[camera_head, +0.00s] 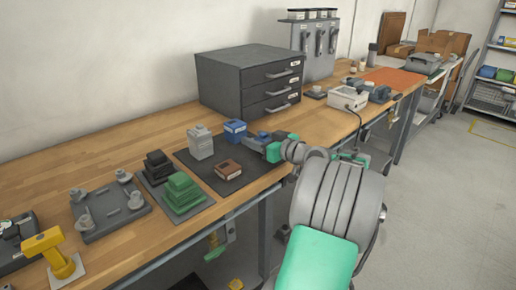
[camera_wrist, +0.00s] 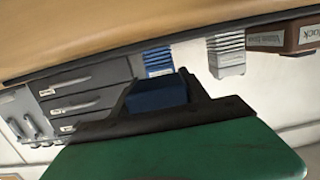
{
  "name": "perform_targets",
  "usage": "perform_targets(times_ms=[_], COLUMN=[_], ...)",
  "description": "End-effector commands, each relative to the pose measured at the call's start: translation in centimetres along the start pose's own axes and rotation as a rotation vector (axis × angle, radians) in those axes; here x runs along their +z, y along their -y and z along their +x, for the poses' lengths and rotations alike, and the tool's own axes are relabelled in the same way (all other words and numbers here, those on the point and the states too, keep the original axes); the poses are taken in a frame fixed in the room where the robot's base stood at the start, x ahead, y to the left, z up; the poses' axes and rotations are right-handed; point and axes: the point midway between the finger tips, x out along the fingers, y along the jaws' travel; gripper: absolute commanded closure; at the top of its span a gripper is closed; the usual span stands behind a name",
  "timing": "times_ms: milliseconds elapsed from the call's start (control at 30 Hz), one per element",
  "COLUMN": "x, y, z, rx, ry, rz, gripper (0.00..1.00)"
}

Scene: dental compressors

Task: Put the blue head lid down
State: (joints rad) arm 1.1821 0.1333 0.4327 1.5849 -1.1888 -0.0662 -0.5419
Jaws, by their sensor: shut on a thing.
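My gripper (camera_head: 262,142) is low over the right part of the dark mat (camera_head: 196,172), at the front of the bench. It is shut on the blue head lid, a small dark blue block (camera_wrist: 157,96) that shows between the dark fingers (camera_wrist: 160,110) in the wrist view. In the head view the fingers partly hide the lid, and I cannot tell whether it touches the mat. A blue finned block (camera_head: 235,131) stands on the mat just left of my gripper. It also shows behind the lid in the wrist view (camera_wrist: 158,61).
A grey finned block (camera_head: 200,142) and a brown labelled block (camera_head: 228,169) stand on the mat. Green stacked parts (camera_head: 181,192) and a grey fixture plate (camera_head: 111,208) lie left. A dark drawer cabinet (camera_head: 248,80) stands behind. Some bare mat lies around the brown block.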

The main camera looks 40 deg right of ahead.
Motion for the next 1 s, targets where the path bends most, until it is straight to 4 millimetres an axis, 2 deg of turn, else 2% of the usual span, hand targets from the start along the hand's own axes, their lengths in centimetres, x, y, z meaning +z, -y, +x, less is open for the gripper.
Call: perform_targets(times_ms=[100, 167, 400, 800, 833, 1000], x=[2.4, 3.0, 3.0, 4.5, 4.5, 4.7], y=[-0.1, -0.1, -0.1, -0.1, -0.1, 0.0], z=[0.3, 0.4, 0.4, 0.5, 0.5, 0.5], rx=[0.0, 0.001, 0.002, 0.002, 0.002, 0.0], ry=[0.002, 0.001, 0.0, 0.005, 0.006, 0.011], rz=[0.004, 0.003, 0.0, 0.005, 0.006, 0.01], gripper=[0.94, 0.94, 0.94, 0.94, 0.46, 0.32])
